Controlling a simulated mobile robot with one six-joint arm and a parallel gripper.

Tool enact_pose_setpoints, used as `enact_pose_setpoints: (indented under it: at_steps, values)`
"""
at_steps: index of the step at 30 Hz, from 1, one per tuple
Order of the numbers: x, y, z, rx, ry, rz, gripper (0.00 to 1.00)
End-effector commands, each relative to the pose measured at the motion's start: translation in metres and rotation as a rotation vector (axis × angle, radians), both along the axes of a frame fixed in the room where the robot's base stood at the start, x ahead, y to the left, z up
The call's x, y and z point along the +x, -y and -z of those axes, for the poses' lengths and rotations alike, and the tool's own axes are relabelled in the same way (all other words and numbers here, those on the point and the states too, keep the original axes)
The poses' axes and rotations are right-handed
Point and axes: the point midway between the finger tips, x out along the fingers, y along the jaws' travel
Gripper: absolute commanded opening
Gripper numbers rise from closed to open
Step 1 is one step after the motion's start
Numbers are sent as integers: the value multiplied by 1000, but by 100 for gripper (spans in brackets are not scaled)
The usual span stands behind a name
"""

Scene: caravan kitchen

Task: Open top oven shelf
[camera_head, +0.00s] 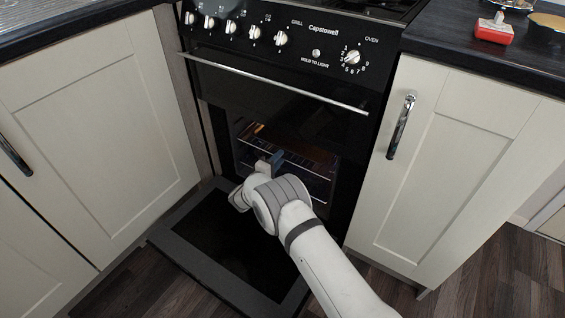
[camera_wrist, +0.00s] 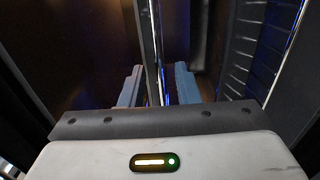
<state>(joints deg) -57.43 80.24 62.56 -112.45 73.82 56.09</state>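The black oven (camera_head: 290,105) stands between two cream cupboards, and its lower door (camera_head: 215,270) is folded down flat toward the floor. Inside the lit cavity, the top oven shelf (camera_head: 322,157), a wire rack, lies across the opening, with another rack level below it. My gripper (camera_head: 273,160) is at the cavity mouth, at the front of the racks. In the wrist view, my two blue-grey fingers (camera_wrist: 159,88) are apart, and a thin metal bar (camera_wrist: 155,45) runs between them. I cannot tell whether either finger touches it. My wrist and gripper hide part of the lower rack.
A long metal handle (camera_head: 275,80) crosses the oven front above the cavity. The right cupboard (camera_head: 460,165) has a protruding handle (camera_head: 401,127). The left cupboard (camera_head: 95,130) stands close beside the open door. A red item (camera_head: 494,29) sits on the right worktop.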

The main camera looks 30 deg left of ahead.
Motion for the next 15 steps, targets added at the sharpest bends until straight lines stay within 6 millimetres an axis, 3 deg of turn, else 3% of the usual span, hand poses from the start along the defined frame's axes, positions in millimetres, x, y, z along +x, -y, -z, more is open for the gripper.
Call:
enact_pose_setpoints:
  at_steps: [4, 12, 15]
  values:
    - [11, 1, 1, -1, 1, -1, 29]
    - [13, 0, 0, -2, 0, -2, 29]
    - [13, 0, 0, -2, 0, -2, 23]
